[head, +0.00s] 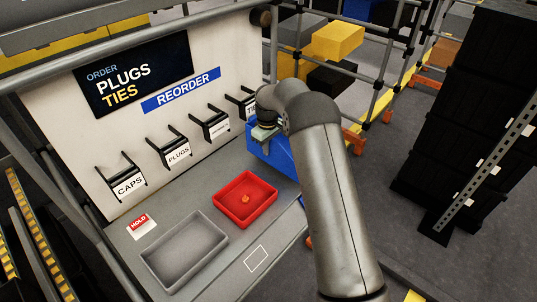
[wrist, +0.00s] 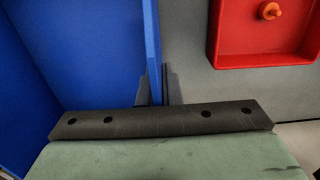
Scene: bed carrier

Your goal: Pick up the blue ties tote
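The blue ties tote (head: 280,160) stands at the right end of the grey bench, in front of the hanger marked "TI…", partly hidden by my arm. In the wrist view the blue tote (wrist: 85,50) fills the left side, and its interior looks empty where it shows. My gripper (wrist: 157,85) is at the tote's wall, with one dark finger on each side of it. The fingers are close together and appear shut on that wall.
A red tray (head: 232,216) with a small orange part (head: 245,198) lies left of the tote. A grey tray (head: 160,282) and a HOLD card (head: 140,224) lie further left. Brackets marked CAPS and PLUGS (head: 178,154) jut from the back panel. A black rack stands right.

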